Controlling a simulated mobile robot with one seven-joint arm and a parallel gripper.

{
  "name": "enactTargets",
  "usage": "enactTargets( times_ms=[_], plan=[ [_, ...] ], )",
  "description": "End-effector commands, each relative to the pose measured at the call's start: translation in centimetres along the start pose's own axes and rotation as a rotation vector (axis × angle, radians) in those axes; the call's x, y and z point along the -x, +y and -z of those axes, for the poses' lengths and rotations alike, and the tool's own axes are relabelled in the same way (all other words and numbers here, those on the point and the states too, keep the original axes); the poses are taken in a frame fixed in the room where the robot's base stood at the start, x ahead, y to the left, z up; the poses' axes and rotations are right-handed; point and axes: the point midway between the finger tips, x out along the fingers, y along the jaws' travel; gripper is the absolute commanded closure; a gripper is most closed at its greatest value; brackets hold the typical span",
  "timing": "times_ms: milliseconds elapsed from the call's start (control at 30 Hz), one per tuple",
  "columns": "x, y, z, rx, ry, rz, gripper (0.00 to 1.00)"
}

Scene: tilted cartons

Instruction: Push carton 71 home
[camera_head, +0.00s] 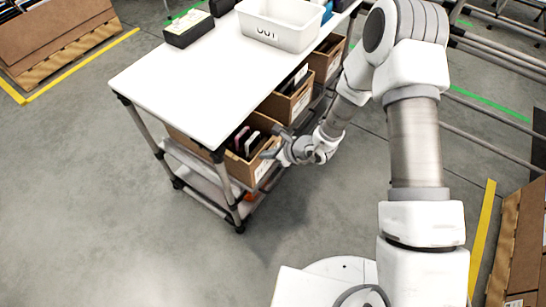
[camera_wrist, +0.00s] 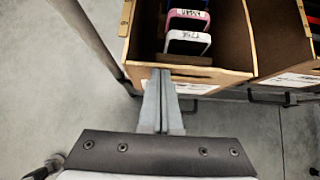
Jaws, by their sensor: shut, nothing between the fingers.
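An open brown carton (camera_head: 262,170) stands on the shelf under the white tabletop, at the near end of the row. It holds a few slim boxed items, a pink one and a white one among them. The carton (camera_wrist: 218,72) also fills the upper middle of the wrist view, with a white label on its front; I cannot read a carton number. My gripper (camera_head: 270,150) is beside the front of this carton. In the wrist view my gripper (camera_wrist: 161,75) is shut and empty, its fingertips at the carton's front panel; whether they touch I cannot tell.
A second carton (camera_wrist: 266,58) sits close to the right in the wrist view. More cartons (camera_head: 291,104) (camera_head: 328,62) continue along the shelf. The cart's metal post (camera_wrist: 85,35) runs at the left. A white bin (camera_head: 275,30) and black box (camera_head: 188,30) stand on top.

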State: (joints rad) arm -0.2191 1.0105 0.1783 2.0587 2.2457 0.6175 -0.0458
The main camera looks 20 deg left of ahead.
Motion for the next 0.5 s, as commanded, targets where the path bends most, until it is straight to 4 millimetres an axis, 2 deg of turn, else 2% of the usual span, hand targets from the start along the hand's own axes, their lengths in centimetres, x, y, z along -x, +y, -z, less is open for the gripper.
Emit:
enactTargets(
  times_ms=[267,500],
  plan=[
    [-0.1,0.0,-0.1,0.001,0.000,0.000,1.00],
    [-2.9,0.0,-2.5,0.005,-0.003,-0.001,1.00]
  ],
)
